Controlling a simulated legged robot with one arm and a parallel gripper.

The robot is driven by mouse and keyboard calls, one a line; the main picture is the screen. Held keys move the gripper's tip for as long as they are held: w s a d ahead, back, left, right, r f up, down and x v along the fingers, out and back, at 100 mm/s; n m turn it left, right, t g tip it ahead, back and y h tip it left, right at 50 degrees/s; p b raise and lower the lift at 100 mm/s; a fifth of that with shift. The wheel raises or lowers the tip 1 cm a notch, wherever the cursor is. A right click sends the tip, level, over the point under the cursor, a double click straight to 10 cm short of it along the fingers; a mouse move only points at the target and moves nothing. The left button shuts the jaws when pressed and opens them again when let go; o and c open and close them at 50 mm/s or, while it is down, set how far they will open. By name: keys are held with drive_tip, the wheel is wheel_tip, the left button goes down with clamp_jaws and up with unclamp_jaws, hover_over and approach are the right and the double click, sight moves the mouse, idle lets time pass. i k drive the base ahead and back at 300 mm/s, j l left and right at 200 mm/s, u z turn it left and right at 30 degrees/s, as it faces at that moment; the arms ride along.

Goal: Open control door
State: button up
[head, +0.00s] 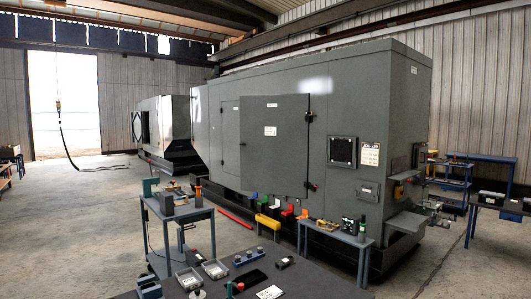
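A large grey enclosure (350,100) stands across the middle and right of the head view. A big grey door panel (275,145) with a white label is on its long side. Its edges slope less than the enclosure's lines, so it looks angled out from the wall; I cannot tell how far. To the right are a dark framed panel (342,151) and a small grey hatch (368,192), which looks flush. No label readable here names the control door. My gripper is not in view.
A dark bench (325,283) with trays and small parts fills the bottom foreground. A small blue-grey table (180,213) and a long low bench (340,235) stand before the enclosure. Open concrete floor (75,225) lies left.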

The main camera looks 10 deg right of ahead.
sight(274, 128)
drive_tip(key=z, duration=0.9)
drive_tip(key=i+l+z, duration=0.25)
drive_tip(key=i+z, duration=0.7)
drive_tip(key=i, duration=0.6)
drive_tip(key=i+l+u, duration=0.1)
drive_tip(key=i, duration=0.5)
drive_tip(key=i+l, duration=0.1)
drive_tip(key=i, duration=0.5)
drive_tip(key=i+j+u, duration=0.25)
drive_tip(key=i+u, duration=0.2)
drive_tip(key=i+j+u, duration=0.1)
drive_tip(key=i+u, duration=0.85)
drive_tip(key=i+l+u, duration=0.25)
drive_tip(key=u, duration=0.2)
drive_tip(key=i+j+u, duration=0.15)
drive_tip(key=i+u, duration=0.3)
drive_tip(key=i, duration=0.5)
drive_tip(key=i+l+u, duration=0.2)
drive_tip(key=i+u, duration=0.3)
drive_tip(key=i, duration=0.45)
drive_tip(key=i+u, duration=0.1)
drive_tip(key=i, duration=1.7)
drive_tip(key=i+z, duration=0.3)
drive_tip(key=i, duration=1.45)
drive_tip(key=i+u, duration=0.15)
drive_tip(key=i, duration=0.75)
drive_tip(key=i+u, duration=0.15)
drive_tip(key=i, duration=0.75)
